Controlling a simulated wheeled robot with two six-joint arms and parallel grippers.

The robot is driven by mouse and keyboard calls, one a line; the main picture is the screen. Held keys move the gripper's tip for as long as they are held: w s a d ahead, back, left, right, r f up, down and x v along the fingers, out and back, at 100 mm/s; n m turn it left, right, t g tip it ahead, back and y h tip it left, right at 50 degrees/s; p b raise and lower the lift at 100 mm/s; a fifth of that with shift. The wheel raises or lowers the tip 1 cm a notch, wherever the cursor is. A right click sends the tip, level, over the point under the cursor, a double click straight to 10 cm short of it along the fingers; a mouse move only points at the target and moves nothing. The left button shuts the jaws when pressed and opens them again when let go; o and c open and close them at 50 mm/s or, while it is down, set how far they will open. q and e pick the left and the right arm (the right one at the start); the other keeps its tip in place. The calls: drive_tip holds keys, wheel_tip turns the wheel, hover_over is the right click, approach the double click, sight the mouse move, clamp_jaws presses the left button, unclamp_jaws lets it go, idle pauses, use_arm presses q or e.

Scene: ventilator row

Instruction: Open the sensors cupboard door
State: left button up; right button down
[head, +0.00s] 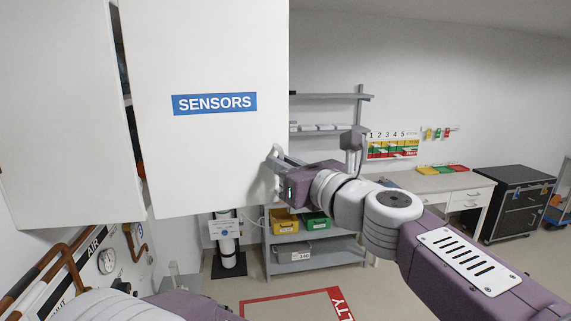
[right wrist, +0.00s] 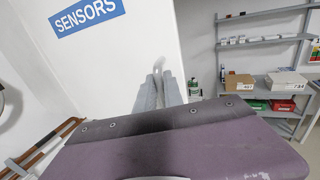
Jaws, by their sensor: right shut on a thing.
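The white sensors cupboard door (head: 215,150) with its blue SENSORS label (head: 214,103) fills the upper left of the head view. A dark gap with some contents shows along its left edge, so it stands partly open. My right gripper (head: 279,160) is shut on the pale door handle (head: 273,152) near the door's lower right edge. In the right wrist view the gripper's fingers (right wrist: 160,92) close around the handle (right wrist: 158,64), below and right of the label. My left gripper is out of view.
Another white cupboard door (head: 60,110) is at the left. Below are copper pipes (head: 62,262) and a gauge (head: 107,260). A grey shelf unit (head: 315,252) with bins stands behind. A black drawer cabinet (head: 514,200) is at right. Floor with red marking (head: 290,297) is open.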

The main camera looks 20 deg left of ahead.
drive_tip(key=shift+r, duration=0.1)
drive_tip(key=c, duration=1.5)
unclamp_jaws()
drive_tip(key=shift+s, duration=0.15)
drive_tip(key=b+v, duration=0.1)
drive_tip(key=v, duration=0.8)
drive_tip(key=shift+b, duration=0.4)
